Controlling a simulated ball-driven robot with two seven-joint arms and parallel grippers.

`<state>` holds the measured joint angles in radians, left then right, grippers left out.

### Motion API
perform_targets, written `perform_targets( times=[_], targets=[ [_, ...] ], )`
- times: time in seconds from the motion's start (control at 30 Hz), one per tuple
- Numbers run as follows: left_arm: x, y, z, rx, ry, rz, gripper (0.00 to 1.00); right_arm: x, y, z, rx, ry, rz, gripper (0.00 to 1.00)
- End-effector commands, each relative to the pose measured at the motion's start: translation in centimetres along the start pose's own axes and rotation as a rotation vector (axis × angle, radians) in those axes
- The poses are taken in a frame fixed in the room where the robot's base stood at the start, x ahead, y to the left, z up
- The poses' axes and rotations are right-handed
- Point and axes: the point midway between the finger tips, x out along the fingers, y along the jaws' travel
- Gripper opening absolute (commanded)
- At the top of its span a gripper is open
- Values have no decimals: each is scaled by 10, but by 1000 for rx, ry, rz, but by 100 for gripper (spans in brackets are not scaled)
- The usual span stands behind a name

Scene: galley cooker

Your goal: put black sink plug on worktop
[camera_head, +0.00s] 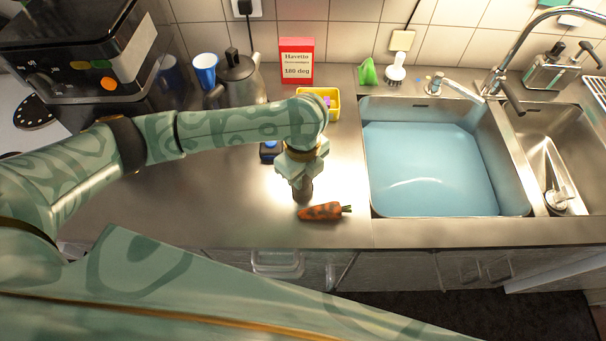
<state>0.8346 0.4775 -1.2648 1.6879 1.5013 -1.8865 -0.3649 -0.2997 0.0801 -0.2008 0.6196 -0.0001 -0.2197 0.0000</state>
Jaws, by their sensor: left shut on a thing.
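My left gripper (302,190) points down low over the steel worktop (215,205), just behind the carrot. It is shut on a small dark thing, taken as the black sink plug, which the fingers hide almost wholly. I cannot tell whether it touches the worktop. No other black plug stands out clearly. My right gripper is not in view.
An orange carrot (322,212) lies close in front of the left gripper. A yellow tub (331,113), a red box (297,62) and a kettle (243,78) stand behind. The water-filled sink (430,170) is to the right. Worktop left of the gripper is clear.

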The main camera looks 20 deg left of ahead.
Motion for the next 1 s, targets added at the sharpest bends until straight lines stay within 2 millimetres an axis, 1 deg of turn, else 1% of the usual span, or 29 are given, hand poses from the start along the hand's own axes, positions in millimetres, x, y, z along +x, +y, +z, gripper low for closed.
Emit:
perform_targets(
  times=[0.13,0.17,0.2,0.23,0.57,0.67,0.9,1.0],
  targets=[
    [2,0,0,-1,1,1,0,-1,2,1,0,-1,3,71],
    [3,0,0,-1,1,1,21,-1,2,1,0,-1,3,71],
    [3,0,0,0,1,0,32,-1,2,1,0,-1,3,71],
    [3,0,0,0,1,0,40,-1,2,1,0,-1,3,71],
    [0,0,0,1,0,-1,40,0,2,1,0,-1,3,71],
    [-15,-1,0,2,-1,-3,40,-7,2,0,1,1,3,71],
    [-73,-1,0,1,-2,-4,40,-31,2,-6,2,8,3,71],
    [-94,-1,0,2,-2,-3,40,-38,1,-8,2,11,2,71]
  ],
)
